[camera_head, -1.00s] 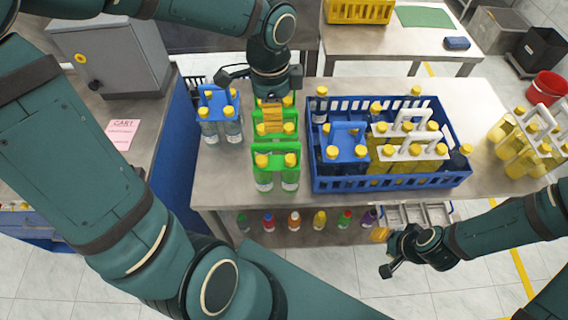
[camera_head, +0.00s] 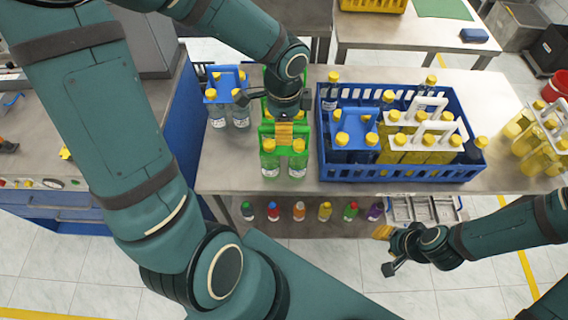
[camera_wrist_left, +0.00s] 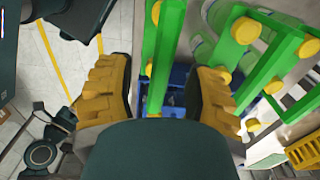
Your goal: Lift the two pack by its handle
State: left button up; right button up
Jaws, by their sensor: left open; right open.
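A green two pack (camera_head: 285,152) with two yellow-capped bottles stands on the table, left of the blue crate. Another green carrier, partly hidden by my arm, is behind it. My left gripper (camera_head: 284,127) is above the front green pack, its yellow pads over the handle. In the left wrist view a green handle bar (camera_wrist_left: 161,62) runs between the parted fingers of this gripper (camera_wrist_left: 160,92). I cannot tell whether they touch it. My right gripper (camera_head: 386,252) is open and empty, in front of the table.
The blue crate (camera_head: 400,175) to the right holds bottles, a blue carrier and white-handled packs of yellow bottles. More yellow bottles (camera_head: 536,142) stand at the right. Small bottles (camera_head: 299,211) line a lower shelf.

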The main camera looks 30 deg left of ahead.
aim_at(284, 153)
pick_arm(q)
jog(key=shift+f, duration=1.1)
jog(key=shift+f+b, duration=0.3)
jog(key=shift+b, duration=0.05)
grip_shut()
